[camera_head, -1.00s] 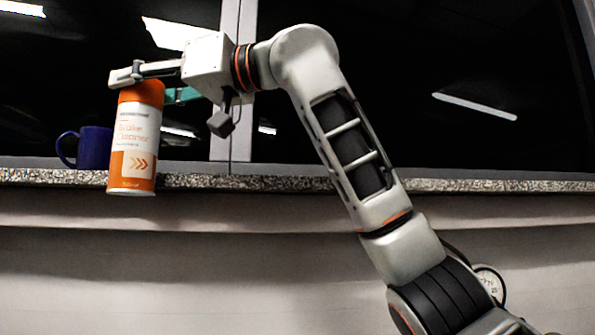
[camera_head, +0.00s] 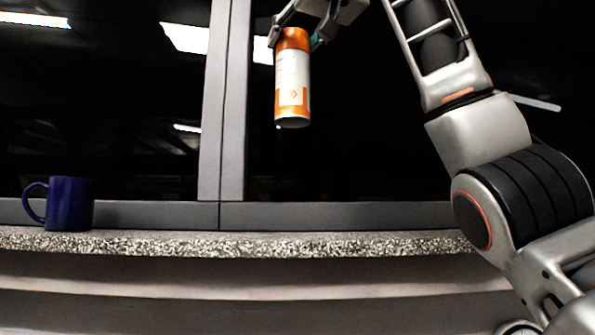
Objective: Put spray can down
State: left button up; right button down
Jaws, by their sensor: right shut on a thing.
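The orange and white spray can (camera_head: 292,80) hangs upright in the upper middle of the head view, clear above the speckled sill (camera_head: 290,246). My right gripper (camera_head: 296,34) is shut on the can's orange top, with a finger on either side of it. The upper part of the gripper is cut off by the top edge of the picture. My left gripper does not show.
A dark blue mug (camera_head: 70,204) stands on the sill at the left, its handle to the left. The sill to the right of the mug is bare. A dark window with a grey upright frame (camera_head: 223,110) rises behind the sill.

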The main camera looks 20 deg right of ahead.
aim_at(299, 109)
notch_tip(299, 109, down, 15)
jog(key=b, duration=0.2)
jog(key=shift+a+b, duration=0.15)
jog(key=shift+b, duration=0.2)
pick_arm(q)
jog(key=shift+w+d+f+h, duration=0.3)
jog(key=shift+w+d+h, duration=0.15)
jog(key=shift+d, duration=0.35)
pick_arm(e)
notch_tip(299, 109, down, 4)
jog(key=shift+s+f, duration=0.1)
jog(key=shift+f, duration=0.25)
jog(key=c, duration=1.2)
grip_release()
jog(key=shift+c, duration=0.2)
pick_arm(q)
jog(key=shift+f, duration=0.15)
pick_arm(e)
jog(key=shift+o, duration=0.6)
